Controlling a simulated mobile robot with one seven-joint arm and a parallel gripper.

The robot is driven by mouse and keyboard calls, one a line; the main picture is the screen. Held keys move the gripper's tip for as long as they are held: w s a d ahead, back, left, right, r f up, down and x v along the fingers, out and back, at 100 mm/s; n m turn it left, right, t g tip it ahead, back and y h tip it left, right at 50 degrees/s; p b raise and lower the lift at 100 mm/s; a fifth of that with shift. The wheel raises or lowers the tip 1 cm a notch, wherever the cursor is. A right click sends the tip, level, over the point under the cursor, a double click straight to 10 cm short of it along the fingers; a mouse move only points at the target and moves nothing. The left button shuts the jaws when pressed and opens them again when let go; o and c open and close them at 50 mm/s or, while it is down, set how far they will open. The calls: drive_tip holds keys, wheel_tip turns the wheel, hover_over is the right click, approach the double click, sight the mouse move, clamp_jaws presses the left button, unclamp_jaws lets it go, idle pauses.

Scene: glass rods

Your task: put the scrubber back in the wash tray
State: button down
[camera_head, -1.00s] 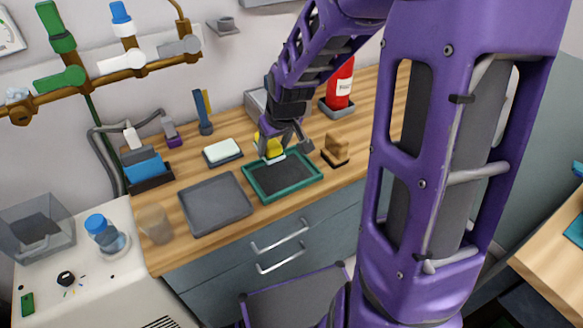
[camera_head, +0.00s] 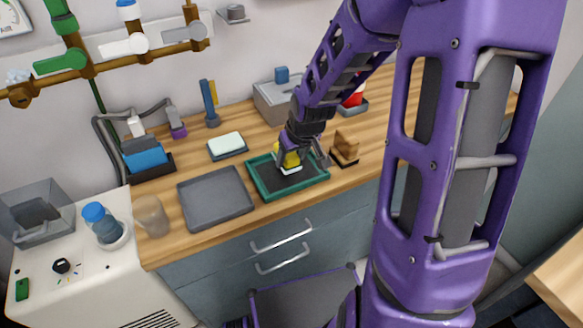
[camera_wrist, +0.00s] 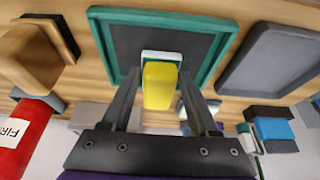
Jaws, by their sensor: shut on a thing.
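The scrubber is a yellow block with a white base; it shows in the head view (camera_head: 287,158) and in the wrist view (camera_wrist: 160,86). My gripper (camera_head: 290,161) is shut on it, with the two fingers on either side of the yellow part in the wrist view (camera_wrist: 160,80). The green-rimmed tray with a dark floor (camera_head: 262,187) lies on the wooden counter; its rim also shows in the wrist view (camera_wrist: 104,50). The scrubber is over the back-middle part of this tray, white base toward the floor. I cannot tell whether it touches the floor.
A grey tray (camera_head: 215,212) lies left of the green one. A brown block on a dark base (camera_head: 345,146) stands close on the right. A white block on a dish (camera_head: 226,144) and a grey box (camera_head: 270,103) are behind. The fire extinguisher (camera_wrist: 22,135) stands beyond.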

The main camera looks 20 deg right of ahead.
drive_tip(key=shift+f+b, duration=0.4)
drive_tip(key=shift+f, duration=1.1)
drive_tip(key=shift+f, duration=0.25)
drive_tip(key=shift+c, duration=0.7)
unclamp_jaws()
drive_tip(key=shift+r, duration=0.1)
drive_tip(key=shift+r, duration=0.5)
drive_tip(key=p+v, duration=0.6)
drive_tip(key=v, duration=0.5)
drive_tip(key=shift+s+r, duration=0.15)
drive_tip(key=shift+r, duration=0.05)
drive_tip(key=shift+d, duration=0.1)
